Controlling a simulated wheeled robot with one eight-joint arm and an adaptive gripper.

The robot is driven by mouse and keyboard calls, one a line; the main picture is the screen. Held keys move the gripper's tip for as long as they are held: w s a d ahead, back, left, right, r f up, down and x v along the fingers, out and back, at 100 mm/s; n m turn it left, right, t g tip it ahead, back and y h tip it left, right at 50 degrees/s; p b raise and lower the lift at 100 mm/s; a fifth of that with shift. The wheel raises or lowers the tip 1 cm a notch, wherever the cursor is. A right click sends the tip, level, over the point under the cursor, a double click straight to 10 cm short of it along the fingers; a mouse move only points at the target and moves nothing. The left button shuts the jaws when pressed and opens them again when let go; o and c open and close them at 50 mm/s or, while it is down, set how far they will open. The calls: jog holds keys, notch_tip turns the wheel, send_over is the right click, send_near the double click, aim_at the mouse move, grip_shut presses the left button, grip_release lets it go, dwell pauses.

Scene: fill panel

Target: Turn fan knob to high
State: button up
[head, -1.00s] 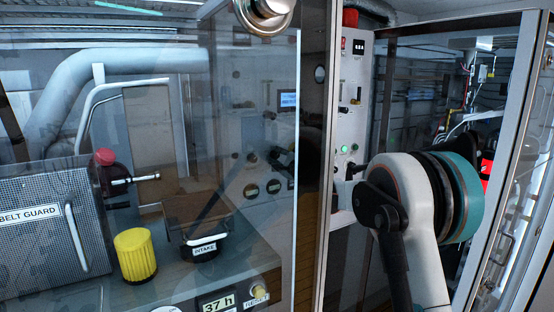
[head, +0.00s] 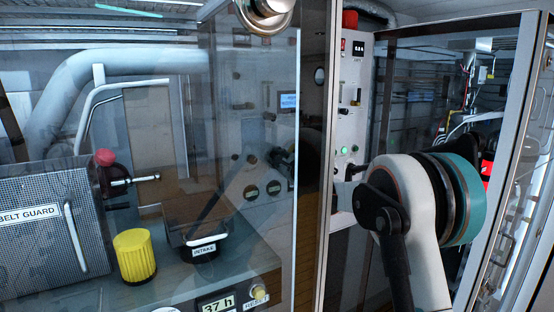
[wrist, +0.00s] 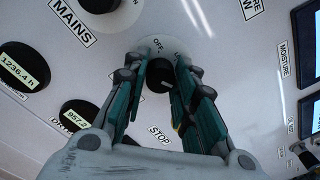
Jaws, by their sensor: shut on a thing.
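A dark knob (wrist: 158,78) on a round white dial plate (wrist: 158,47) is at the centre of the wrist view. The plate reads OFF at its upper left, with another mark starting with L partly covered by a finger. My gripper (wrist: 163,68) has its teal fingers on both sides of the knob and is shut on it. The knob's pointer and any name label are hidden. In the head view the control panel (head: 352,95) stands behind my arm, which hides the knob.
A MAINS dial (wrist: 98,5) is at the upper left of the wrist view, with round gauges below it. A glass door (head: 262,150) on the left and an open door frame (head: 505,150) on the right flank the panel.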

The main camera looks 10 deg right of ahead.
jog(key=shift+f, duration=0.1)
jog(key=o, duration=1.1)
jog(key=shift+c, duration=0.2)
jog(key=v, duration=1.2)
